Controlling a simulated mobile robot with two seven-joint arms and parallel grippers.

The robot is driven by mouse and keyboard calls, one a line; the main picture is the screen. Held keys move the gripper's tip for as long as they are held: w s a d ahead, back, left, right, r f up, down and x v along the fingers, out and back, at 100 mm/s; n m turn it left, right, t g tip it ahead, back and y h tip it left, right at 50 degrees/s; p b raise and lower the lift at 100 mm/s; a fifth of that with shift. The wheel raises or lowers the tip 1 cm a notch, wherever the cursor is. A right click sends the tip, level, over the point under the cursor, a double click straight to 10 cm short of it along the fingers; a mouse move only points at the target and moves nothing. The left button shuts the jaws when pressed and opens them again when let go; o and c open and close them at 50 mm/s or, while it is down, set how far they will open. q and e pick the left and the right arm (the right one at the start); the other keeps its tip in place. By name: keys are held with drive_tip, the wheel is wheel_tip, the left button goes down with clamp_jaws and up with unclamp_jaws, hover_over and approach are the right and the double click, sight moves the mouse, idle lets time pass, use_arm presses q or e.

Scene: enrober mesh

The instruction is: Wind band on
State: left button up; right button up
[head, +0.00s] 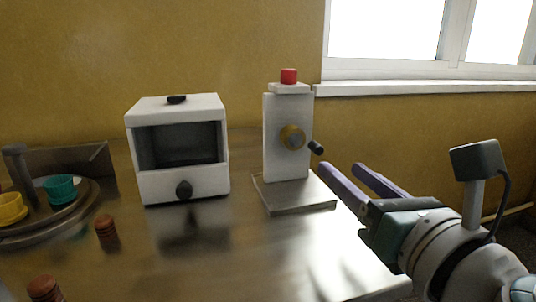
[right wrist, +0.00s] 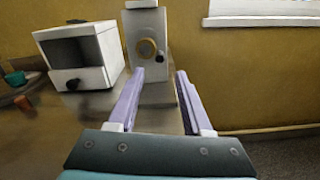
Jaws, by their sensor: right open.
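A white upright machine (head: 283,160) with a red button (head: 289,76) on top stands on a grey base plate (head: 296,206) in the head view. A brass-coloured round hub (head: 292,136) is on its front, with a dark crank knob (head: 316,148) to the right of the hub. The hub also shows in the right wrist view (right wrist: 147,48). My right gripper (head: 340,172) is open and empty, to the right of the machine and apart from the knob. In the right wrist view its fingers (right wrist: 160,82) point toward the machine. My left gripper is not in view.
A white box (head: 181,187) with a dark window and front knob stands left of the machine. A round tray (head: 88,200) with a yellow cup (head: 11,208) and a teal cup (head: 61,189) is at far left. Brown ridged pieces (head: 107,233) stand on the metal table (head: 230,260).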

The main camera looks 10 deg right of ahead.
sight(320, 151)
drive_tip(key=w, duration=0.8)
drive_tip(key=shift+a+b, duration=0.1)
drive_tip(key=shift+b, duration=0.3)
drive_tip(key=shift+c, duration=0.2)
clamp_jaws()
